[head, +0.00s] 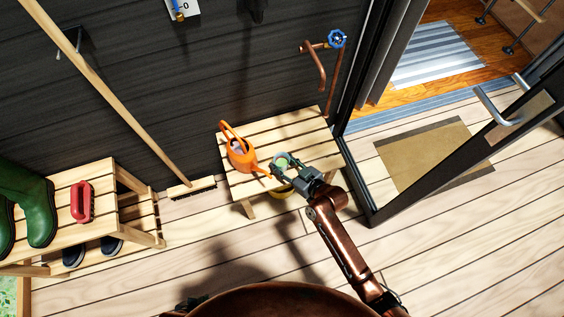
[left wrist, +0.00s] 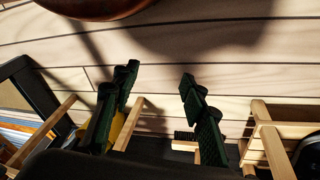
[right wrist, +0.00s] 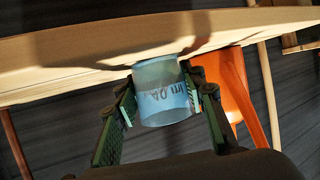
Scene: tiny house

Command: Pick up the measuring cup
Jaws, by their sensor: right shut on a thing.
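The measuring cup (right wrist: 162,100) is a small translucent cup with dark markings on a blue-tinted side. It sits between the two fingers of my right gripper (right wrist: 162,84), which is shut on it. In the head view the cup (head: 281,161) shows as a pale greenish round shape at the tip of my right gripper (head: 292,171), over the slatted bench. I cannot tell whether the cup touches the bench. My left gripper (left wrist: 158,75) has its fingers wide apart with nothing between them.
An orange watering can (head: 240,156) stands on the bench (head: 300,130), just left of the cup. A broom (head: 135,122) leans on the dark wall. A shoe rack (head: 130,205) with green boots (head: 40,208) and a red brush (head: 82,202) is left. A glass door stands open right.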

